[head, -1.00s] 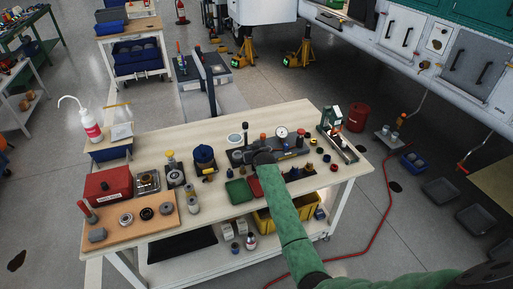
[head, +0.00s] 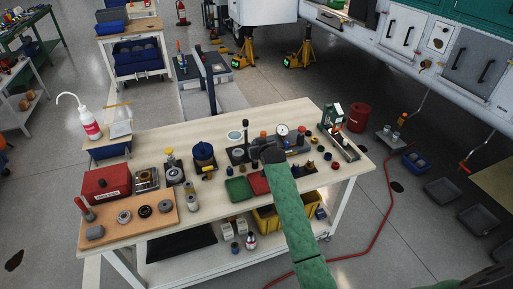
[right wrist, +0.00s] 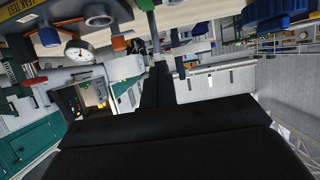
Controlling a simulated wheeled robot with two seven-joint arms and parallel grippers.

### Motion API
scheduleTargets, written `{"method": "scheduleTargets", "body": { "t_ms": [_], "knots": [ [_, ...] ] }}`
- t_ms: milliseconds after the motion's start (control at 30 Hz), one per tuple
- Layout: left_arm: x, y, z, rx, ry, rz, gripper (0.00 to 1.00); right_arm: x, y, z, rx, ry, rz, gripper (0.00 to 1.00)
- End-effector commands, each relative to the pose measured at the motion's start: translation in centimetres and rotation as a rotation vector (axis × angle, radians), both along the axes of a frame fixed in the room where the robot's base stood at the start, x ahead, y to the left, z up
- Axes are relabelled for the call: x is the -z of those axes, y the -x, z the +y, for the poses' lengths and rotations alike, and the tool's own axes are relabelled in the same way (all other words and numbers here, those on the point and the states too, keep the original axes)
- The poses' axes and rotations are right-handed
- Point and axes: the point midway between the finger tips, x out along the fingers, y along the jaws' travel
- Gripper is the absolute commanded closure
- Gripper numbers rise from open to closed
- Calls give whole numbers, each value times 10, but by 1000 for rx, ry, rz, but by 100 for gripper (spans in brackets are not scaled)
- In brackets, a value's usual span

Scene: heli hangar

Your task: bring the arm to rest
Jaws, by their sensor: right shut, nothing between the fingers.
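My right arm, in a green sleeve, reaches up from the lower edge of the head view to the workbench (head: 200,142). The dark right gripper (head: 272,154) is at its end, over the bench's front right part, just in front of the gauge fixture (head: 294,143). Its fingers are hard to make out there. In the right wrist view the black gripper (right wrist: 160,85) is shut with nothing held. The dial gauge (right wrist: 79,50) shows left of it. My left gripper is not in view.
A red tray (head: 258,184) and a green tray (head: 238,189) lie close to the gripper. A green-and-white press-like stand (head: 338,137) is at the bench's right end. A yellow bin (head: 268,219) sits on the lower shelf. A red hose (head: 376,240) crosses the floor.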

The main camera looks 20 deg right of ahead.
Motion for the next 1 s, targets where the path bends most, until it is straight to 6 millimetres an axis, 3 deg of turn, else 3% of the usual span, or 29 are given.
{"method": "scheduleTargets", "body": {
  "t_ms": [667,767,833,1000],
  "knots": [
    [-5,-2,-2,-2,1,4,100,-2,9,0,-1,1,7,100],
    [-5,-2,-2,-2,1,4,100,7,25,3,-5,6,34,100],
    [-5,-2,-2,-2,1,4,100,18,46,6,-12,12,69,100],
    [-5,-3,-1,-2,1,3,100,49,118,16,-31,36,187,100]
  ]
}}
